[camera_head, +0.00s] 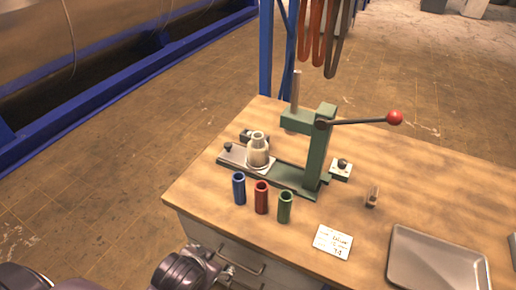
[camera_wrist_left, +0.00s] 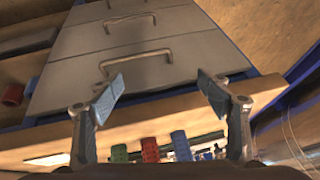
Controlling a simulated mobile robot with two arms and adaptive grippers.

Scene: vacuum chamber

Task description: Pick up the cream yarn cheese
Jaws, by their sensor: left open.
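The cream yarn cheese (camera_head: 258,151) looks like a small cream bottle-shaped piece with a narrow neck. It stands upright on the base plate of a green lever press (camera_head: 318,150) on the wooden table. My left gripper (camera_head: 218,268) is low in the head view, in front of the table's near edge, well apart from the cream piece. In the left wrist view the left gripper (camera_wrist_left: 163,92) shows two spread fingers with nothing between them, facing the drawer fronts. I cannot make out the cream piece in that view. My right gripper is not seen.
Blue (camera_head: 239,188), red (camera_head: 262,197) and green (camera_head: 285,207) tubes stand in front of the press. The red-knobbed lever (camera_head: 394,118) sticks out right. A label card (camera_head: 333,242) and grey tray (camera_head: 437,262) lie at the right. Drawer handles (camera_head: 240,262) protrude below the tabletop.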

